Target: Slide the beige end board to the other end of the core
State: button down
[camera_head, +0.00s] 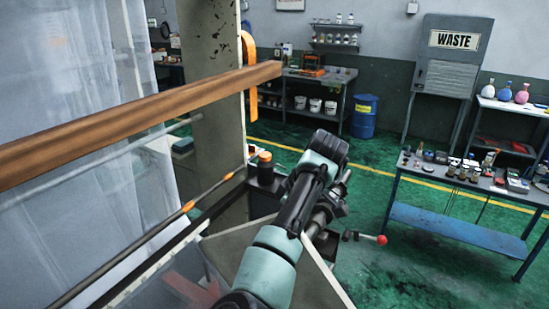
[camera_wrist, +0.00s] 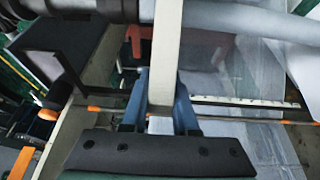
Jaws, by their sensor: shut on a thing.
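In the wrist view, the beige end board (camera_wrist: 167,35) shows as a pale narrow strip running up the middle of the picture. My gripper (camera_wrist: 163,82) has its two blue fingers on either side of this strip and is shut on it. A grey roll-like cylinder (camera_wrist: 245,20) and a dark cylinder (camera_wrist: 75,8) cross the top; I cannot tell which part is the core. In the head view, my arm hides the fingers, and a beige panel (camera_head: 232,246) shows beside it; I cannot tell whether it is the same board.
A brown beam (camera_head: 140,115) crosses the left, before a tall beige panel (camera_head: 212,110) and clear film (camera_head: 60,80). A thin rod (camera_head: 130,250) with orange bands lies below. A red-knobbed lever (camera_head: 381,240) is right of my arm. A blue workbench (camera_head: 450,225) stands right, with open green floor between.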

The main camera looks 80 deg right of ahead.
jog(key=shift+s+d+f, duration=0.2)
jog(key=shift+f, duration=0.15)
jog(key=shift+s+d, duration=0.3)
jog(key=shift+d, duration=0.5)
jog(key=c, duration=1)
grip_release()
jog(key=o, duration=0.4)
jog(key=shift+w+d, duration=0.2)
jog(key=shift+d, duration=0.15)
jog(key=b+v, duration=0.1)
jog(key=v, duration=1.2)
